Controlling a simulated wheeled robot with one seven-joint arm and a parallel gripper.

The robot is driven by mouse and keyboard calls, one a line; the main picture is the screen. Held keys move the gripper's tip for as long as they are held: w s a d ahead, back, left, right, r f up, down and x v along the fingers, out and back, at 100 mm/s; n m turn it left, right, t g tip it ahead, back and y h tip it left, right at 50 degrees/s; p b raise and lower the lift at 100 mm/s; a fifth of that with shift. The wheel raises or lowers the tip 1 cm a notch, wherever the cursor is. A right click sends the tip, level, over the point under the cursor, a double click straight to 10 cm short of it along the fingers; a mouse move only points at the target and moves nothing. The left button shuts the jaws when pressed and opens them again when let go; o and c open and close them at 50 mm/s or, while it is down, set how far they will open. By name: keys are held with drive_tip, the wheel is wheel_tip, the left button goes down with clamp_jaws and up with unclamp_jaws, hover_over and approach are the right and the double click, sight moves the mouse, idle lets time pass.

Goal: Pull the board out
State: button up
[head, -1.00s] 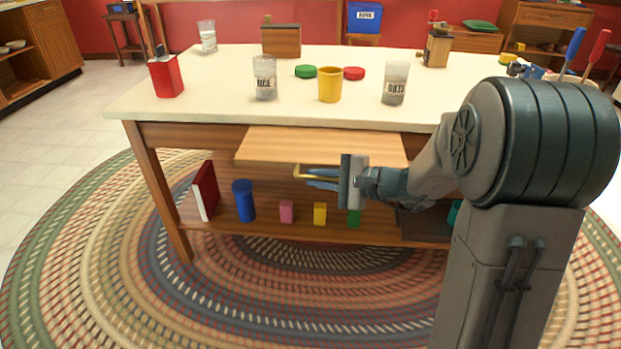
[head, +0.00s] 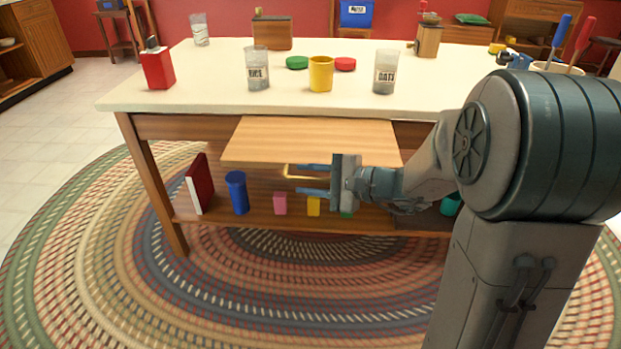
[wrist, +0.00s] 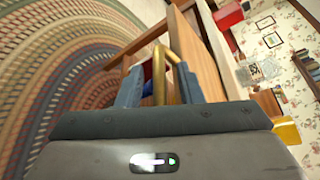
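The pale wooden board (head: 310,141) sticks out flat from under the white tabletop of the worktable. A brass handle (head: 288,171) shows just below its front edge. My gripper (head: 297,179) is at the board's front, below its edge, with its two blue-grey fingers spread apart. In the wrist view the brass U-shaped handle (wrist: 160,75) lies between the open fingers, and a visible gap separates them. I cannot tell whether either finger touches the handle. My gripper holds nothing firmly.
The lower shelf holds a red book (head: 199,184), a blue cup (head: 238,192) and small colored blocks. The rug in front is clear.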

drive_tip(key=p+v, duration=0.3)
drive_tip(key=v, duration=1)
drive_tip(key=shift+d, duration=0.4)
drive_tip(key=shift+s+r, duration=0.1)
drive_tip(key=shift+r, duration=0.05)
drive_tip(key=s+a+r+n+g+h+p, duration=0.3)
drive_tip(key=s+r+p, duration=0.3)
drive_tip(key=p, duration=0.2)
drive_tip(key=s+a+r+n+g+h+p, duration=0.2)
drive_tip(key=s+r+n+g+p, duration=0.1)
drive_tip(key=s+r+p, duration=0.4)
drive_tip(key=d+r+n+t+h+p, duration=0.1)
drive_tip(key=d+r+n+h+p, duration=0.1)
drive_tip(key=r+h+p, duration=0.2)
drive_tip(key=s+d+r+n+t+h+p, duration=0.1)
drive_tip(key=d+r+n+h+p, duration=0.2)
drive_tip(key=r+p, duration=0.7)
drive_tip(key=shift+s+d+r+h+p, duration=0.15)
drive_tip(key=shift+d+r+h+p, duration=0.1)
drive_tip(key=shift+h+p, duration=0.7)
